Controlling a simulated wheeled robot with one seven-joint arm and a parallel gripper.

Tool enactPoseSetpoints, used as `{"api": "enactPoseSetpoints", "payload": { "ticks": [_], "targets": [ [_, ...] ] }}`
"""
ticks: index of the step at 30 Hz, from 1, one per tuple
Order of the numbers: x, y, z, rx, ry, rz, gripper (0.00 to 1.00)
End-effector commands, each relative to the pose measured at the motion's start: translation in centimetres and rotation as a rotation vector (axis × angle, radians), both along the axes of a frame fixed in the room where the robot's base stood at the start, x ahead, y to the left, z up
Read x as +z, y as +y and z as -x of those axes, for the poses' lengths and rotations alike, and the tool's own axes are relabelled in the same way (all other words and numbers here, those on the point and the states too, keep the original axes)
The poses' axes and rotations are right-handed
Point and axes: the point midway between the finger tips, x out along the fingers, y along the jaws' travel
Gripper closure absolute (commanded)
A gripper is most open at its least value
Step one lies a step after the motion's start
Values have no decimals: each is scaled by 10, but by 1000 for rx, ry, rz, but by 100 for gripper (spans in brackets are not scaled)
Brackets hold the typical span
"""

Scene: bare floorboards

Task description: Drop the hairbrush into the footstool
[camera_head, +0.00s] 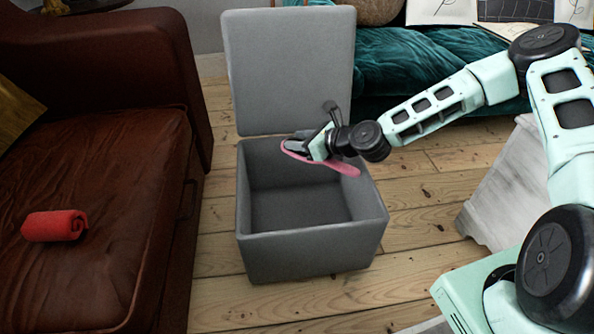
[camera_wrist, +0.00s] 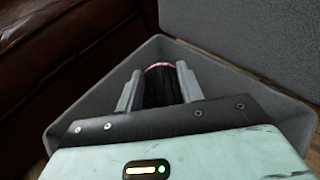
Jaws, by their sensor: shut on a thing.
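The grey footstool (camera_head: 312,247) stands on the floorboards with its lid (camera_head: 288,72) raised upright at the back. Its inside looks empty in the head view. My gripper (camera_head: 301,146) is over the back part of the opening, shut on the pink hairbrush (camera_head: 345,168). The brush lies roughly level, reaching out on both sides of the fingers. In the wrist view my gripper (camera_wrist: 160,88) has the dark bristles and pink rim of the hairbrush (camera_wrist: 160,66) between its fingers, with the footstool's rim (camera_wrist: 65,118) around and below.
A brown leather sofa (camera_head: 100,215) with a rolled red towel (camera_head: 54,226) stands close on the left. A teal-covered bed (camera_head: 420,65) is behind. A whitish wooden piece (camera_head: 500,190) stands at the right. Floorboards are clear in front of the footstool.

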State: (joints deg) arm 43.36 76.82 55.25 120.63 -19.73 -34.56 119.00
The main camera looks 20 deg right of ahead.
Motion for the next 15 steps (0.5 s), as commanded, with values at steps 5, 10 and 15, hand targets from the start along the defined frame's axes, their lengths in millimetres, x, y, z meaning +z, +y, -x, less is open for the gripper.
{"api": "enactPoseSetpoints", "payload": {
  "ticks": [5, 10, 15],
  "targets": [
    [-13, 0, 0, 1, -1, 1, 86],
    [-13, 0, 0, 1, 0, 0, 86],
    [-12, 0, 0, 1, 0, 0, 86]
  ]
}}
